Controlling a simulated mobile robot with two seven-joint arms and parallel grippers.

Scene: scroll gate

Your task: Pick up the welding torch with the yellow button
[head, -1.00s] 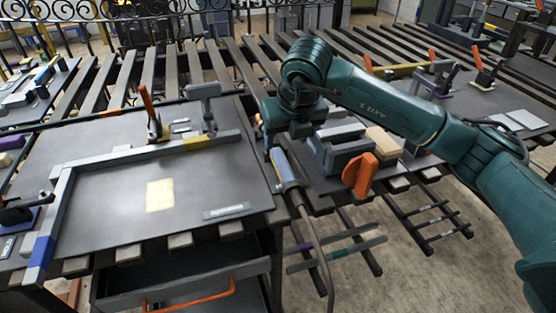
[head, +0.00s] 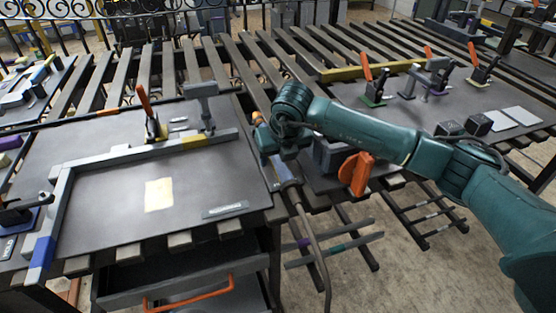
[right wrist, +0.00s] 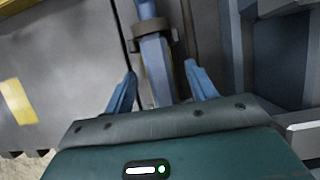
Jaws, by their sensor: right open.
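The welding torch (head: 287,180) stands tilted at the right edge of the left work table in the head view. Its blue handle shows below my right gripper, and its hose hangs down toward the floor. My right gripper (head: 275,172) is over the torch and hides much of it. In the right wrist view, the open blue fingers of my gripper (right wrist: 160,88) lie on either side of the blue torch handle (right wrist: 156,62), apart from it. A brown ring (right wrist: 152,36) surrounds the torch farther up. I cannot make out the yellow button. My left gripper is not in view.
A grey box-like vise (head: 325,155) and an orange clamp part (head: 356,173) stand close right of my gripper. The left table (head: 110,200) carries a grey frame and an upright orange-handled clamp (head: 147,107). Slatted racks lie behind.

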